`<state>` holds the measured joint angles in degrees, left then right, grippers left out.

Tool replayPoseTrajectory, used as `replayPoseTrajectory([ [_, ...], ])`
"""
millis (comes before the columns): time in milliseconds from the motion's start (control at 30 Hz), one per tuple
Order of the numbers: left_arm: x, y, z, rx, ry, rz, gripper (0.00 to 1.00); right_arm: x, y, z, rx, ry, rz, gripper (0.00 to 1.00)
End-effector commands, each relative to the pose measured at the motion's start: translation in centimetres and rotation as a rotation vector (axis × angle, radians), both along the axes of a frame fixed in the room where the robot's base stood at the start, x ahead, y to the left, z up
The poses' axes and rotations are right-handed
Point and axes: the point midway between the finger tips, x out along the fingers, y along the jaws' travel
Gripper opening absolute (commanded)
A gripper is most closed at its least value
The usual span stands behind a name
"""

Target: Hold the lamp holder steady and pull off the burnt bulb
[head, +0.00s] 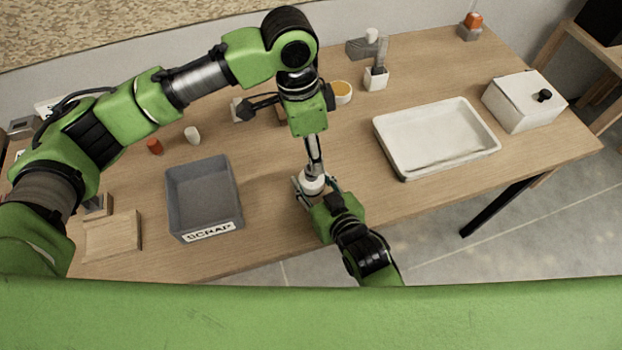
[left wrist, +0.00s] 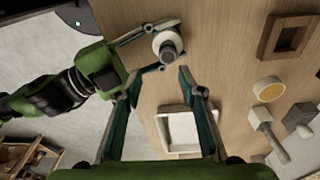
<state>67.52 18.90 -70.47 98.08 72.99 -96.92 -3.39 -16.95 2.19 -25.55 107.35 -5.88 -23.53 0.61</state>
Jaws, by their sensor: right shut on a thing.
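The lamp holder (head: 313,184) is a white round body near the table's front edge, and it also shows in the left wrist view (left wrist: 160,40). A grey rounded piece that looks like the burnt bulb (left wrist: 168,53) sits on it, pointing at the left wrist camera. My right gripper (head: 316,190) is shut on the lamp holder, with its fingers at either side. My left gripper (head: 314,165) is above the holder, pointing down; in the left wrist view its two fingers (left wrist: 158,74) are spread apart and empty, with the bulb just beyond their tips.
A grey bin marked SCRAP (head: 173,205) stands to the left, and a white tray (head: 440,150) to the right. A white box with a black knob (head: 517,104) is farther right. Bare tabletop lies between holder and tray.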

Motion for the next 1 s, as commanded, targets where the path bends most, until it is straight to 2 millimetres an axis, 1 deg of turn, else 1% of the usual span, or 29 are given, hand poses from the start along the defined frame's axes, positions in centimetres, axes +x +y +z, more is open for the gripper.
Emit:
replayPoseTrajectory([
  [133,0.8,0.1,0.1,0.098,-0.011,0.004,0.36,0.0,0.0,-0.1,-0.001,0.002,-0.001,0.13],
  [267,1.0,0.3,-0.2,0.131,-0.012,0.009,0.36,0.0,0.0,-0.1,-0.001,0.002,0.000,0.13],
  [333,1.1,0.3,-0.7,0.136,-0.011,0.010,0.36,0.0,0.0,-0.1,-0.001,0.002,0.000,0.13],
  [467,1.0,0.4,-2.1,0.135,-0.011,0.010,0.36,0.0,0.0,-0.1,-0.001,0.002,0.000,0.13],
  [700,1.0,0.3,-5.4,0.133,-0.009,0.009,0.36,0.0,0.0,-0.1,0.000,0.002,0.000,0.13],
  [800,1.0,0.3,-6.5,0.134,-0.010,0.010,0.36,0.0,0.0,-0.1,0.000,0.002,0.000,0.13],
  [1000,1.0,0.3,-7.8,0.132,-0.011,0.009,0.36,0.0,0.0,-0.1,0.000,0.002,0.000,0.13],
])
